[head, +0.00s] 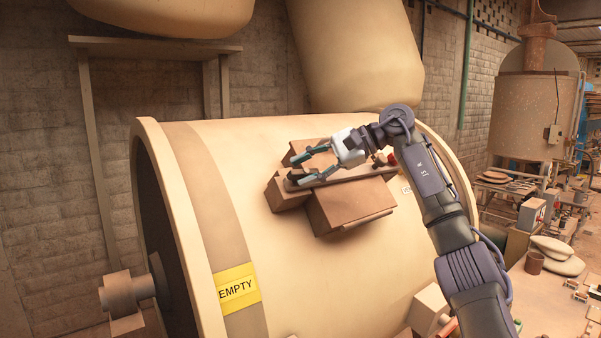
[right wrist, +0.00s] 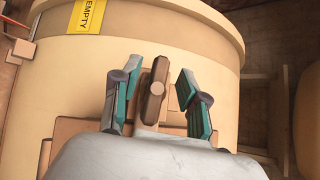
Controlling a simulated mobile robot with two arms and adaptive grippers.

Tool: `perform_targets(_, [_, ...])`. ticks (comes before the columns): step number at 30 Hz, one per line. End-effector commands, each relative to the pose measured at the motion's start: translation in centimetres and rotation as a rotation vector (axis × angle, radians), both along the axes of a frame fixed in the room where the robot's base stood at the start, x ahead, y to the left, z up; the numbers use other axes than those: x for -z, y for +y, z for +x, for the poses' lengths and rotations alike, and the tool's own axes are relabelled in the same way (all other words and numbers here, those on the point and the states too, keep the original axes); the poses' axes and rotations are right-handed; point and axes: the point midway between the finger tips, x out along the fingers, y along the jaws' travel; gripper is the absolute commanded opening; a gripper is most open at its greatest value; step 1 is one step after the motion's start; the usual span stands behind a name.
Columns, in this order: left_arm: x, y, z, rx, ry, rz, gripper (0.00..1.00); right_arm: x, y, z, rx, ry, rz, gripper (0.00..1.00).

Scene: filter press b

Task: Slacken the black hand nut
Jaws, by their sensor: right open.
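My right gripper (head: 299,172) reaches in from the right over the large cream drum (head: 240,150). Its fingers are spread on both sides of a small dark hand nut (head: 296,178) on the brown block assembly (head: 345,208). In the right wrist view the nut (right wrist: 153,92) looks like a dark brown bar with a round stud end at its side. It stands between the two teal-padded fingers (right wrist: 160,75), with a visible gap to each. Nothing is gripped. The gripper's white body hides the near part of the block. My left gripper does not show.
A yellow EMPTY label (head: 238,288) is on the drum's banded left end. A small red knob (head: 391,158) sits close beside my right wrist. Cream vessels (head: 360,60) hang above the drum. A cluttered bench and a rusty tank (head: 537,115) stand at the far right.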

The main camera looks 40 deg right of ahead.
Motion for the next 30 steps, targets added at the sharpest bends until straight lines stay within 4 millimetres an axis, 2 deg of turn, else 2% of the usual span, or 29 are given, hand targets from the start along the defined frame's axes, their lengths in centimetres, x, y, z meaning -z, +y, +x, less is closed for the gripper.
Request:
perform_targets(9, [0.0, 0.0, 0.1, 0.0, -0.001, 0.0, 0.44, -3.2, -4.3, -4.5, 0.004, -0.005, 0.003, 0.44])
perform_targets(15, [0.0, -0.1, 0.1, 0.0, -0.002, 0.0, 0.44, -4.4, -6.0, -6.3, 0.002, -0.003, 0.001, 0.44])
perform_targets(30, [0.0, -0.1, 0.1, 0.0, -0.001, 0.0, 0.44, -4.6, -6.5, -6.9, 0.001, 0.0, 0.001, 0.44])
